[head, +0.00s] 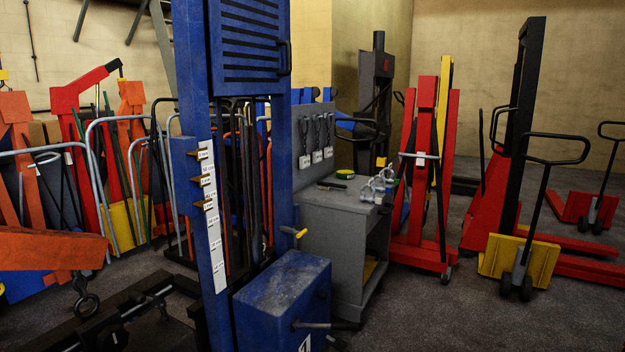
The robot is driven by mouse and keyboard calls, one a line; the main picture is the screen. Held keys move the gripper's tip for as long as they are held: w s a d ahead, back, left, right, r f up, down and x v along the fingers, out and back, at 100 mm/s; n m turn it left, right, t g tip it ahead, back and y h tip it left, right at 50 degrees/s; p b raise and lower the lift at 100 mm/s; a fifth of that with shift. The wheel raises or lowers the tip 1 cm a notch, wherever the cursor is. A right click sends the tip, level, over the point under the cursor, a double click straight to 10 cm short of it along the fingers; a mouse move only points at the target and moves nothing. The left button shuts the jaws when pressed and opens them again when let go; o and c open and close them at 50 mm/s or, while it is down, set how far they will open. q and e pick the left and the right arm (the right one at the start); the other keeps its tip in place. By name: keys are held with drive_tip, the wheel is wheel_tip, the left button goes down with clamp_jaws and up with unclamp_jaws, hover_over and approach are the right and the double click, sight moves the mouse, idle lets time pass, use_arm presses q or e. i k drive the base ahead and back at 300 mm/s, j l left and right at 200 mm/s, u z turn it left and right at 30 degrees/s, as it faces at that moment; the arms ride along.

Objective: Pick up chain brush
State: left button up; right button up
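No chain brush can be made out for certain. A small dark, flat object (331,185) lies on top of the grey cabinet (318,199), near its back left; it may be the brush, but it is too small to tell. Neither my left nor my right gripper is in view.
A tape-like roll (345,174) and several metal shackles (372,190) share the cabinet top. A blue lift mast (205,200) and blue box (283,300) stand in front at left. Red stackers (425,190) stand right of the cabinet. Open floor (430,315) lies at front right.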

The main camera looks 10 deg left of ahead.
sight(323, 185)
drive_tip(key=i+u, duration=0.15)
drive_tip(key=i, duration=0.4)
drive_tip(key=i+l+u, duration=0.1)
drive_tip(key=i, duration=0.45)
drive_tip(key=i+l+u, duration=0.15)
drive_tip(key=i, duration=0.4)
drive_tip(key=i+l+u, duration=0.1)
drive_tip(key=i+l, duration=0.15)
drive_tip(key=i, duration=0.25)
drive_tip(key=i+l+u, duration=0.1)
drive_tip(key=l, duration=0.25)
drive_tip(key=i+l+u, duration=0.1)
drive_tip(key=i+l, duration=0.15)
drive_tip(key=l, duration=0.15)
drive_tip(key=i+l, duration=0.2)
drive_tip(key=l, duration=0.15)
drive_tip(key=i+l+u, duration=0.15)
drive_tip(key=l, duration=0.25)
